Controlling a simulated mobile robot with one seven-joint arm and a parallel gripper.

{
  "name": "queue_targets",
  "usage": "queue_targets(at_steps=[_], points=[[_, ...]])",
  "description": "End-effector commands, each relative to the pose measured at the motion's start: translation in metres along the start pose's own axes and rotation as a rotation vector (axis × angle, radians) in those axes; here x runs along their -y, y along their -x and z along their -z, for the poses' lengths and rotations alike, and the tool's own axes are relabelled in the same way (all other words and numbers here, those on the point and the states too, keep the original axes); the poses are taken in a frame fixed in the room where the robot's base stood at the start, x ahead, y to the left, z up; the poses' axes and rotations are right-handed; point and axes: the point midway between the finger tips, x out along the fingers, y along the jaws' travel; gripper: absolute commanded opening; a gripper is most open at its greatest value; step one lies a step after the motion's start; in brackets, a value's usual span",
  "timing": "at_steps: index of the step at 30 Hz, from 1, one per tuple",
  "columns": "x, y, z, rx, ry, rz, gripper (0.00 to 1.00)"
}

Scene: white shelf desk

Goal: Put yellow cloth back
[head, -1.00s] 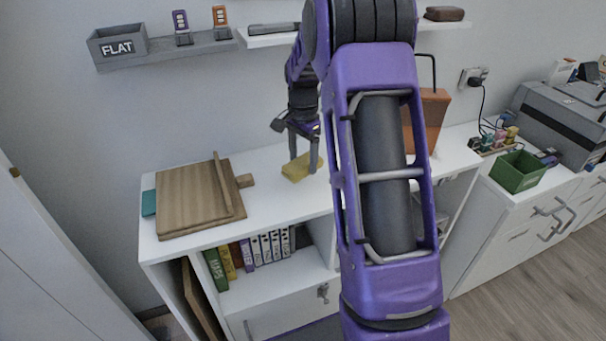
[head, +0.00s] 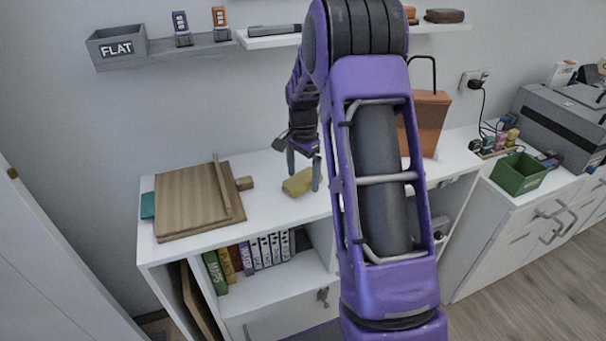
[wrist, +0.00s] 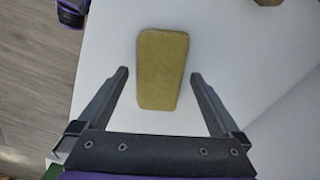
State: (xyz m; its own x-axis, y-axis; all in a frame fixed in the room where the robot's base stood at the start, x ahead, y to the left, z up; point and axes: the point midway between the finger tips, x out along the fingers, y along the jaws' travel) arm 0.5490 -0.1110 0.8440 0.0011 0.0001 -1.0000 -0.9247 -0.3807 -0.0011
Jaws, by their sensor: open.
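The yellow cloth (head: 298,183) is a folded, flat block lying on the white desk top (head: 275,211), right of the wooden board. In the wrist view the yellow cloth (wrist: 162,70) lies ahead of my fingers, its near end roughly between the two tips. My gripper (head: 304,172) is open and empty, with its fingers pointing down beside the cloth. In the wrist view my gripper (wrist: 159,74) shows both fingers spread wider than the cloth. I cannot tell the exact height of the fingertips above the desk.
An orange-brown box (head: 424,122) stands behind my arm. A wall shelf (head: 165,55) is above. A green bin (head: 518,172) sits at the right. Desk front is clear.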

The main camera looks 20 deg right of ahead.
Motion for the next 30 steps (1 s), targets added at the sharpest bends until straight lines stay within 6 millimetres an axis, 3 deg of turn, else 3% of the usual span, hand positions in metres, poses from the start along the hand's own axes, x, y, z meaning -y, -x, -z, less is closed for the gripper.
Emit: queue_targets(at_steps=[5,18,24,30], points=[[0.001,0.016,0.000,-0.002,0.000,0.002,1.00],[0.000,0.104,0.000,0.000,-0.001,0.001,1.00],[0.000,0.121,0.000,0.001,0.000,0.000,1.00],[0.000,0.122,0.000,0.001,0.000,0.000,1.00]])
